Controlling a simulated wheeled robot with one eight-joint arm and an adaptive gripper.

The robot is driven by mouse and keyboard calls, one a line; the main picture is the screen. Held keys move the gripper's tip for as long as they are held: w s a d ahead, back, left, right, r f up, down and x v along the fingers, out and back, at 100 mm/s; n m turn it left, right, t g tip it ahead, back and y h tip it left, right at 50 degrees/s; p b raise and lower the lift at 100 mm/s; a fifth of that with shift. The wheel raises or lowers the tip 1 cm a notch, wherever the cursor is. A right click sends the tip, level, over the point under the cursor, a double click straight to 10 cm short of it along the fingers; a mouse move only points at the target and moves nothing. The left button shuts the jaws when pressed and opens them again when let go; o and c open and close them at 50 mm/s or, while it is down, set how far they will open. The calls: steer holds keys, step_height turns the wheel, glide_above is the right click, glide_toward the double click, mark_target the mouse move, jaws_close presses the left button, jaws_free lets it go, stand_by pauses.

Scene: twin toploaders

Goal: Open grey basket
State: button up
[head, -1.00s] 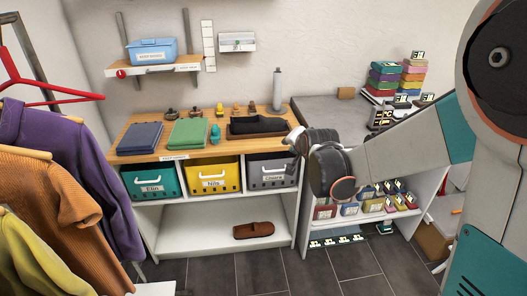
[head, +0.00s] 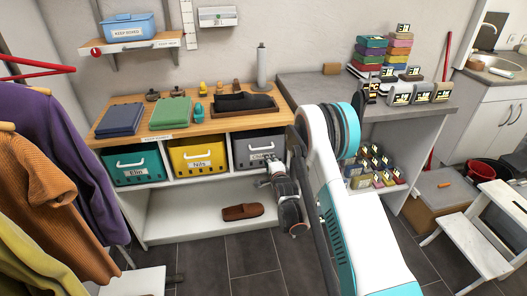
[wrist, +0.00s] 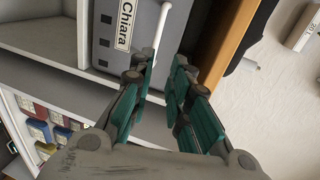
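The grey basket (head: 262,148) sits in the right compartment of the upper row of the shelf unit, partly hidden behind my arm in the head view. In the wrist view the grey basket (wrist: 115,68) shows its "Chiara" label (wrist: 124,24) and its white handle (wrist: 161,25). My gripper (wrist: 165,65) is in front of the basket, its two teal fingers apart with a gap between them. The handle's lower end lies near the fingertips; I cannot tell whether they touch. In the head view my gripper (head: 268,182) is small and dark, just below the basket.
A yellow basket (head: 198,157) and a green basket (head: 132,166) fill the neighbouring compartments. A brown slipper (head: 242,211) lies on the lower shelf. A wooden top (head: 110,101) above carries folded cloths and a tray. A white step stool (head: 478,240) stands at the right.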

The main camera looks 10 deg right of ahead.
steer(key=x, duration=0.4)
steer(key=b+x, duration=0.1)
steer(key=x, duration=0.9)
steer(key=shift+s+f+b, duration=0.1)
steer(key=shift+f+b, duration=0.25)
jaws_close()
